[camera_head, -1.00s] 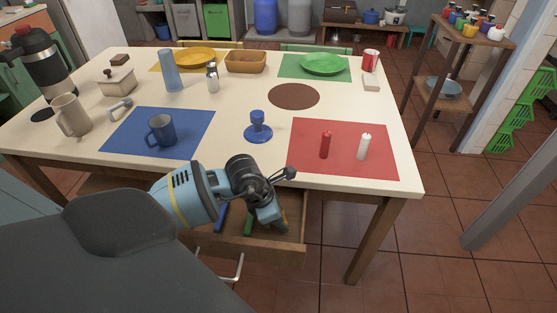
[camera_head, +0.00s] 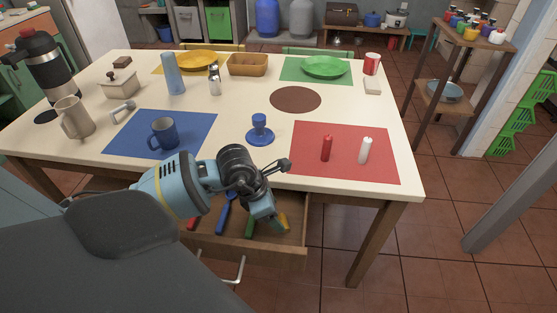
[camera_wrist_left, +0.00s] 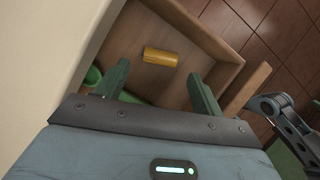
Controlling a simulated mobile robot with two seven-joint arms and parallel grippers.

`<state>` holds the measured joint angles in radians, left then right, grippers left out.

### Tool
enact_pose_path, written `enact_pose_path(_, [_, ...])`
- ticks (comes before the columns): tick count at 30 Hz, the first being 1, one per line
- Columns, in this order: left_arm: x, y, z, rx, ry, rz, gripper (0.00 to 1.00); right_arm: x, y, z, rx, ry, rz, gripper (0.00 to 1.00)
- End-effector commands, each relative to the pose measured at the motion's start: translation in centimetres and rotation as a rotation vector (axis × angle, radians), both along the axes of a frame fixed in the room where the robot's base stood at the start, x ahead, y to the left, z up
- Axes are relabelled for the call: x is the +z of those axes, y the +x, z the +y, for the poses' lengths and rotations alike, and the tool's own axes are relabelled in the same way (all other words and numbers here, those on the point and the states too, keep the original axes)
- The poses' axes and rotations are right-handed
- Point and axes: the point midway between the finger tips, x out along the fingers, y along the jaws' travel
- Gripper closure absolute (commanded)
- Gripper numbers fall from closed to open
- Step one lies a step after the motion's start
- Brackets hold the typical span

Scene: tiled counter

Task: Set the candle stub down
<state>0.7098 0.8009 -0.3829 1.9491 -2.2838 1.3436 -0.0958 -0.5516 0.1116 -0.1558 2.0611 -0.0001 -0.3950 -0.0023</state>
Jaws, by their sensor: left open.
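A short yellow cylinder, which looks like the candle stub (camera_wrist_left: 161,56), lies on its side on the drawer floor in the left wrist view. In the head view a yellow piece of it shows beside my left gripper (camera_head: 272,224). My left gripper (camera_wrist_left: 158,78) is open and empty, with the stub lying beyond and between its fingertips. The open wooden drawer (camera_head: 270,250) is under the front of the table. A red candle (camera_head: 326,148) and a white candle (camera_head: 365,150) stand on the red mat (camera_head: 345,175). My right gripper is not in view.
Red, blue and green-handled things lie in the drawer, left of the stub. A blue holder (camera_head: 260,131) stands left of the red mat. A blue mug (camera_head: 164,134) stands on the blue mat (camera_head: 195,125). The table's front edge is close to my left arm.

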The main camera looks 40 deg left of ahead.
Motion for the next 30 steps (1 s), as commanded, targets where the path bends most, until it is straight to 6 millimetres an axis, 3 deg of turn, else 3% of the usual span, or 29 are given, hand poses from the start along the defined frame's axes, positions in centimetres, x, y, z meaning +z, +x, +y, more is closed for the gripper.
enact_pose_path(6, [4.2, -1.3, 1.1, -0.001, 0.002, -0.003, 0.32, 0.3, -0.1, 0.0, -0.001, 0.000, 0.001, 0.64])
enact_pose_path(12, [6.4, -2.1, 1.6, 0.000, 0.000, -0.001, 0.32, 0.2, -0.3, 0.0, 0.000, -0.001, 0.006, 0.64])
enact_pose_path(30, [6.9, -2.5, 1.4, -0.001, -0.016, 0.005, 0.32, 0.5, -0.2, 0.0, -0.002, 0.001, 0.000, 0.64])
